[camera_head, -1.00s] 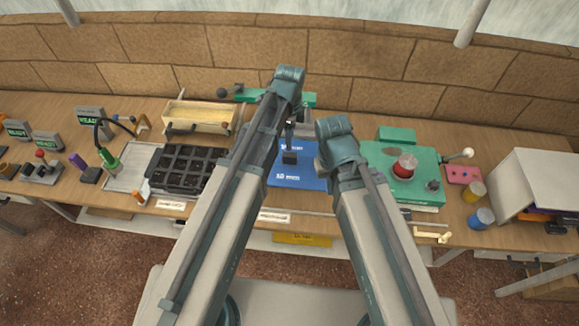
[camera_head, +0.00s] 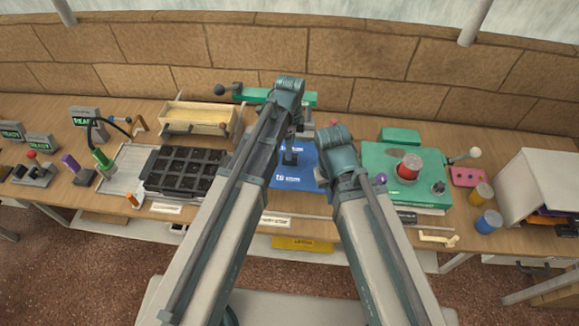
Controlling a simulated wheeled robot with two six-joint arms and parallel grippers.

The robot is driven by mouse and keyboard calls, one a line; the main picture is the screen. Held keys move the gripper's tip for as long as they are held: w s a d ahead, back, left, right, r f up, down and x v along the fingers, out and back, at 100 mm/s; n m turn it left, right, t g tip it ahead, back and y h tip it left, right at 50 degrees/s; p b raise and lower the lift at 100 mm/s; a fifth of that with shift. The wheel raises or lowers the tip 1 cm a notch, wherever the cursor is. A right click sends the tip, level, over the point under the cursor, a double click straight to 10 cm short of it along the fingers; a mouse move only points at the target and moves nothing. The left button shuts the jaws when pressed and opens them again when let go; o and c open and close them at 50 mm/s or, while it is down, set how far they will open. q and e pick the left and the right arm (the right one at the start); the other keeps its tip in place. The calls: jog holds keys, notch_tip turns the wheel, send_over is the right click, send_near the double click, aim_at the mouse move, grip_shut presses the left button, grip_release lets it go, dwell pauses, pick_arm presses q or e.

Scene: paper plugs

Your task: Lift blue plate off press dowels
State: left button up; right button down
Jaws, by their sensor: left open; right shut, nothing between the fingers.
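The blue plate (camera_head: 308,168) lies flat at the middle of the bench, with white lettering near its front edge. My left arm covers its left side and my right arm its right edge. A dark block that looks like the end of my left gripper (camera_head: 291,157) hangs over the middle of the plate. Its fingers are too small to make out, and I cannot tell whether it touches the plate. My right gripper is hidden behind my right arm. I cannot make out any dowels.
Left of the plate is a black compartment tray (camera_head: 187,169). Right of it stands a green fixture (camera_head: 376,159) with a red cylinder (camera_head: 408,167). A wooden bin (camera_head: 196,117) is behind on the left. Yellow and blue cans (camera_head: 488,222) stand at right, near a white cabinet (camera_head: 540,180).

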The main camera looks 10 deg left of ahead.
aim_at(290, 163)
pick_arm(q)
jog(key=shift+f+b, duration=1.55)
jog(key=shift+f, duration=0.15)
grip_shut()
dwell(0.3)
